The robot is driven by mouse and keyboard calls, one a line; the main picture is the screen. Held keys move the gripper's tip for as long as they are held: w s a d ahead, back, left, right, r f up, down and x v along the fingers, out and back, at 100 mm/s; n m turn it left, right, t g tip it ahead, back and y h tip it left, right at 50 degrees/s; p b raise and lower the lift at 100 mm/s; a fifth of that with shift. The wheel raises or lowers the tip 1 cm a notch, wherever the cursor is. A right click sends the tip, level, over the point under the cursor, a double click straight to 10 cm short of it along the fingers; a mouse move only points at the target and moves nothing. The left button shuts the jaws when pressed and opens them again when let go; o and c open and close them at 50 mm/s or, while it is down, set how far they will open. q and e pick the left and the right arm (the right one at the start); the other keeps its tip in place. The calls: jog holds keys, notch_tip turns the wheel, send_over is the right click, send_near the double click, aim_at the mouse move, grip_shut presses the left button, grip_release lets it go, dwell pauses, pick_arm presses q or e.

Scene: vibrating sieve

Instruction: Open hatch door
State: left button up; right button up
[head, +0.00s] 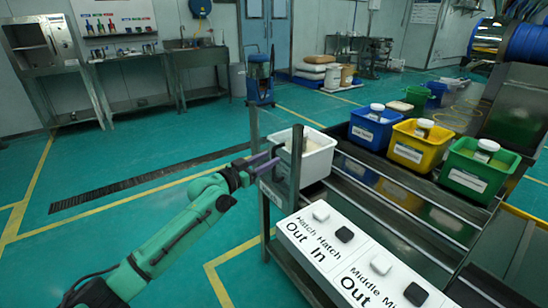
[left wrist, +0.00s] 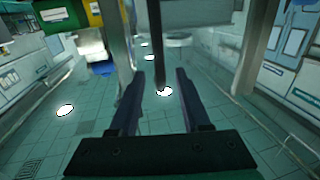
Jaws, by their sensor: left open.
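My left gripper (head: 268,162) reaches in from the left with its purple fingers apart, beside a dark upright bar (head: 297,157) at the machine's left end. In the left wrist view the two open fingers (left wrist: 160,76) point forward, with a thin dark rod (left wrist: 158,48) appearing in the gap between them. Whether they touch the rod I cannot tell. No hatch door can be clearly made out. A white panel (head: 322,258) with the words Hatch In and Hatch Out carries white and black buttons. My right gripper is out of view.
A white bin (head: 318,165) stands just behind the upright bar. Blue (head: 371,136), yellow (head: 408,154) and green (head: 472,178) bins with jars line the metal frame. A grey post (head: 265,212) stands below the gripper. The green floor at left is clear.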

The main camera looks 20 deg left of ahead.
aim_at(274, 178)
pick_arm(q)
jog(key=shift+x, duration=1.6)
grip_shut()
